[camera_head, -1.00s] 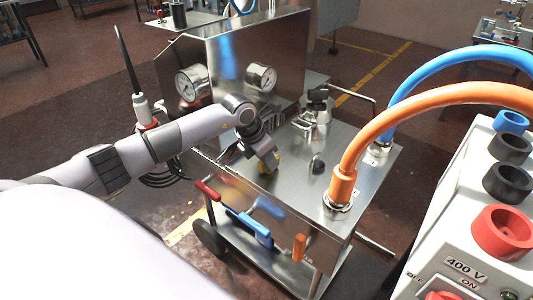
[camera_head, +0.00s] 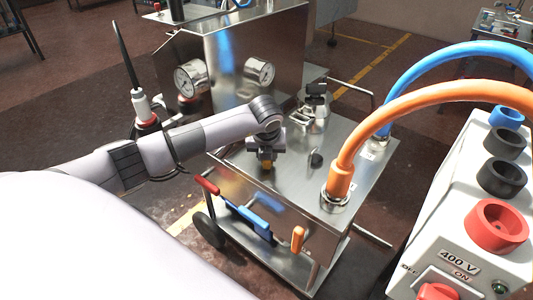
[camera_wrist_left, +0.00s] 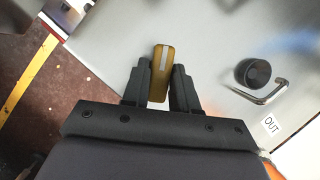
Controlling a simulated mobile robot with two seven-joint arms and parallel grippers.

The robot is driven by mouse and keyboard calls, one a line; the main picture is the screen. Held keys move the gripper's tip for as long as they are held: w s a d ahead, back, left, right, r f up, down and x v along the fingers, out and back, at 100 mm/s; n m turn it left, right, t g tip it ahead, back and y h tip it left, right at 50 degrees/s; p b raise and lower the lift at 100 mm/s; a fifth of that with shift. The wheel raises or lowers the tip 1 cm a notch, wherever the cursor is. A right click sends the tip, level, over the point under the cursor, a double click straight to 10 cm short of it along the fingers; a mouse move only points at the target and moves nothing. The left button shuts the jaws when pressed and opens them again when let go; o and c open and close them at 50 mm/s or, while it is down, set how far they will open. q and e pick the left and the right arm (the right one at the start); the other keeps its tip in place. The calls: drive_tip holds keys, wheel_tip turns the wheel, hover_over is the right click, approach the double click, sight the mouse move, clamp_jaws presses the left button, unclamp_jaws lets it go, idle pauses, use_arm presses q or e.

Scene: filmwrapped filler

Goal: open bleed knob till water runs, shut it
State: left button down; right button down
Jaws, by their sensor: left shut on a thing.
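The bleed knob is a yellow-brown bar with a pale stripe (camera_wrist_left: 161,68) on the steel cart top, seen between the fingers in the left wrist view. In the head view only a small yellow part (camera_head: 267,166) shows under my left gripper (camera_head: 265,158). In the wrist view both black fingers of this gripper (camera_wrist_left: 160,85) are shut on the knob, one on each side. The spout or outlet of the knob is not clearly visible, and I see no running water. My right gripper is not in view.
The steel cart (camera_head: 345,140) carries two gauges (camera_head: 190,79), a black knob (camera_head: 316,159) and a metal valve fitting (camera_head: 316,105). An orange hose (camera_head: 341,175) and a blue hose (camera_head: 390,105) arch to the right. A white 400 V box (camera_head: 460,225) stands at the right.

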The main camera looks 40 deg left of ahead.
use_arm(q)
drive_tip(key=shift+n+y, duration=0.3)
drive_tip(key=shift+n, duration=0.6)
drive_tip(key=shift+g, duration=0.3)
drive_tip(key=c, duration=1)
unclamp_jaws()
drive_tip(key=shift+o, duration=0.2)
drive_tip(key=v, duration=0.6)
drive_tip(key=shift+d+r, duration=0.1)
drive_tip(key=shift+s+d+r, duration=0.1)
drive_tip(key=shift+s+r, duration=0.05)
drive_tip(key=shift+r, duration=0.3)
